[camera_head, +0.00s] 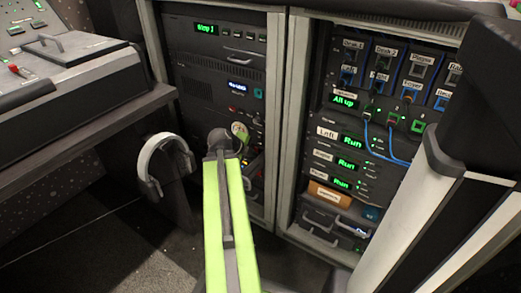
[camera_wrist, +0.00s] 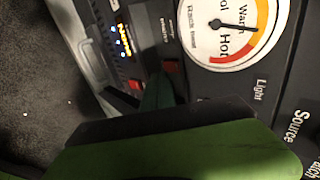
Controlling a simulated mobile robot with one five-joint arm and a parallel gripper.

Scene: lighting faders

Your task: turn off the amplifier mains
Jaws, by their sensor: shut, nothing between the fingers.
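My arm reaches to the left rack, and my gripper (camera_head: 221,141) is at its lower panel, shut and empty. In the wrist view the gripper (camera_wrist: 158,92) shows as a dark and green shape whose tip is close to two red switches. One red switch (camera_wrist: 170,67) is just above the tip, and another red switch (camera_wrist: 135,84) is to its left. I cannot tell whether the tip touches either. A round gauge (camera_wrist: 238,30) with a "Hot" mark is right of them; it also shows in the head view (camera_head: 240,130). I cannot read which switch is the amplifier mains.
The right rack (camera_head: 290,120) holds units with green "Run" displays (camera_head: 352,142) and blue cables (camera_head: 366,135). Headphones (camera_head: 165,165) hang left of my arm under a mixing desk (camera_head: 70,50). Dark floor (camera_head: 130,255) is clear at the lower left.

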